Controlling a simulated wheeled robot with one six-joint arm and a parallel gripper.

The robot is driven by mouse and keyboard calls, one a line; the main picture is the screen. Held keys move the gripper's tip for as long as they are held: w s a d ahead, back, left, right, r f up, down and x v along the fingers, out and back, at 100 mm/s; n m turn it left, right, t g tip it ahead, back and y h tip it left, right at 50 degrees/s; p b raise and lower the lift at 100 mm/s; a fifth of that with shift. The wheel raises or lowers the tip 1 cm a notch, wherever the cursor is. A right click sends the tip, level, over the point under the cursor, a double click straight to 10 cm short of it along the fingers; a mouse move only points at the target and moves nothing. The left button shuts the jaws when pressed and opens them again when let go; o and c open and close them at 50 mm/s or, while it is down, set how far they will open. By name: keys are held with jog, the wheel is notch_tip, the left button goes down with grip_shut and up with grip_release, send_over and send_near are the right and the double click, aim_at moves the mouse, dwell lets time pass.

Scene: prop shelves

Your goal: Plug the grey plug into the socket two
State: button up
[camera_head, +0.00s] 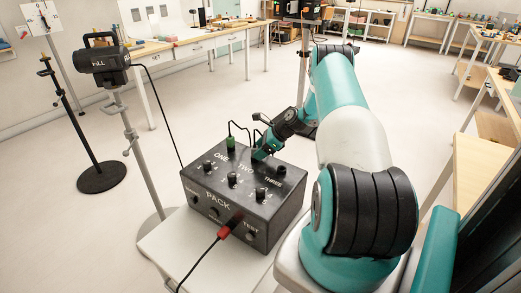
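The black pack box (222,204) stands on a light stand, with the labels ONE, TWO and THREE along its top. My gripper (261,154) points down at the top of the box, close to the TWO label. Its fingertips are small and dark here, so I cannot tell whether they are open or shut. I cannot make out the grey plug; it may be hidden at the fingertips. Socket two is also covered by my gripper. A green plug (231,143) stands upright at ONE, with a thin black cable arching from it. A dark round socket (281,170) shows near THREE.
A red plug (224,233) with a black cable is at the box's front face. Several knobs stand on the box's top. A lamp (104,62) on a stand is at the left, with its cable hanging towards the box. Workbenches (205,42) line the room; the floor between is clear.

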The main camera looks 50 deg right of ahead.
jog(key=b+v, duration=0.1)
jog(key=v, duration=1.6)
jog(key=shift+r+b, duration=0.2)
jog(key=shift+b, duration=0.15)
jog(key=shift+s, duration=0.15)
jog(key=w+a+r+n+g, duration=0.1)
jog(key=w+a+r+n, duration=0.3)
jog(key=a, duration=0.5)
jog(key=w+a+r+n+g, duration=0.2)
jog(key=a+r+n, duration=0.3)
jog(key=a, duration=0.4)
jog(key=w+a+r+n+g, duration=0.1)
jog(key=w+a+r+n, duration=0.3)
jog(key=a, duration=0.6)
jog(key=s+a+r+n+g, duration=0.1)
jog(key=s+a+r+n, duration=0.1)
jog(key=s+a+n, duration=0.75)
jog(key=s+a+r+n+g, duration=0.15)
jog(key=s+a+n, duration=0.4)
jog(key=a, duration=0.65)
jog(key=s+a+n, duration=0.4)
jog(key=s+n, duration=0.4)
jog(key=s, duration=0.3)
jog(key=shift+a+r+h, duration=0.15)
jog(key=shift+r+h, duration=0.1)
jog(key=shift+h, duration=0.15)
